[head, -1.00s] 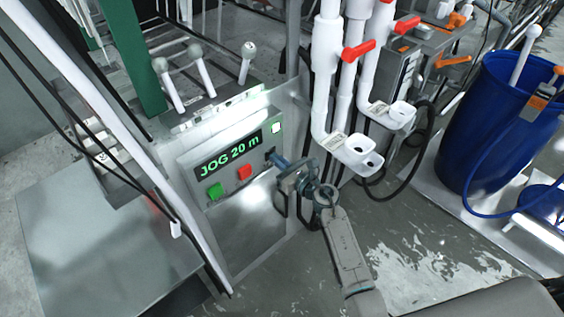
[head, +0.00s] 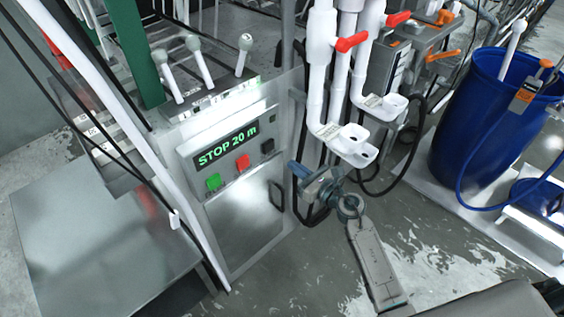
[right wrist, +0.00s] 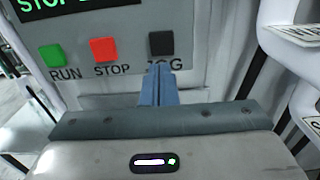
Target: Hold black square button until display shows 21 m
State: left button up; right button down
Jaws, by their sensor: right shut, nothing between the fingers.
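The black square button (head: 267,146) sits on the control panel, right of the red one; in the right wrist view it is the JOG button (right wrist: 161,43). The display (head: 227,147) reads STOP 20 m in green. My right gripper (head: 296,169) is shut and empty, apart from the panel, to the right of the black button. In the right wrist view the blue fingers (right wrist: 157,84) point at the panel just below the button and cover part of the JOG label. My left gripper is not in view.
The red STOP button (head: 242,162) and green RUN button (head: 213,182) are left of the black one. White pipes with red valve handles (head: 351,41) stand close right of the panel. A blue barrel (head: 484,120) stands far right. A metal door handle (head: 276,195) is below.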

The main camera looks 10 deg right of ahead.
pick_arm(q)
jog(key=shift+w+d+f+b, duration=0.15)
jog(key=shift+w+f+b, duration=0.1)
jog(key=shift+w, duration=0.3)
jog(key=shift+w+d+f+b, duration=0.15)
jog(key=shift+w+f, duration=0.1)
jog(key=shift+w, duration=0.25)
pick_arm(e)
jog(key=shift+v, duration=2.35)
